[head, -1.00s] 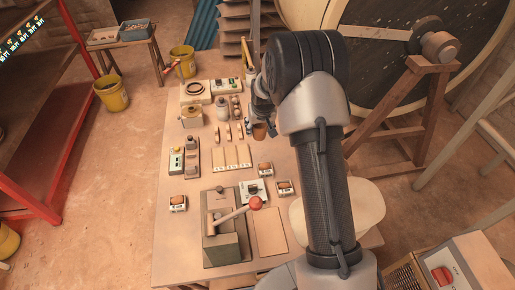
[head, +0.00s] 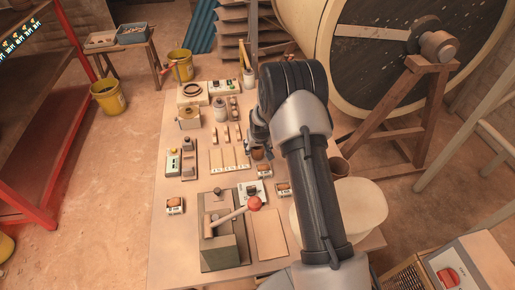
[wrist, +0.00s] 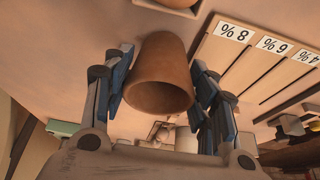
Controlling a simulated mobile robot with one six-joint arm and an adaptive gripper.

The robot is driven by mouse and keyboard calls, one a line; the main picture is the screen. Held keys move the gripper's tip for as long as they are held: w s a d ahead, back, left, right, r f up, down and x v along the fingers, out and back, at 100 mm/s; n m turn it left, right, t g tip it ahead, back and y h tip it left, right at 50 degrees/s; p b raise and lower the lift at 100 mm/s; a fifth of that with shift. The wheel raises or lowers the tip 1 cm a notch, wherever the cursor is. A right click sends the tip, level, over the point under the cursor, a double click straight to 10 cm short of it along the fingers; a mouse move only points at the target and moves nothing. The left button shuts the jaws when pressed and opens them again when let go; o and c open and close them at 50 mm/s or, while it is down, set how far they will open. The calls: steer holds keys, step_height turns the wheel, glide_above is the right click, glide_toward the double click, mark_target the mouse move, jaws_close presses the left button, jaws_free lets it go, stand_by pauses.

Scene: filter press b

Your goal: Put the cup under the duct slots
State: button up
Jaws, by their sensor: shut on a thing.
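A brown clay-coloured cup (wrist: 158,75) is between the two fingers of my gripper (wrist: 160,88), with its open mouth towards the wrist camera. My gripper is shut on it. In the head view my gripper (head: 258,140) is over the right part of the table, and the cup (head: 258,154) shows just below it. A pale board with dark slots (head: 229,160) lies just left of the cup. In the wrist view this board (wrist: 262,62) is at the right, its slots labelled 8 %, 6 % and 4 %. I cannot tell whether the cup touches the table.
Small boxes (head: 283,189) stand near the cup on the table (head: 180,235). A lever press with a red knob (head: 255,203) stands in front. Another brown pot (head: 341,166) and a pale tub (head: 350,208) are right of my arm.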

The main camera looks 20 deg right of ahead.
steer(key=shift+f, duration=0.15)
steer(key=o, duration=1.2)
steer(key=shift+c, duration=0.2)
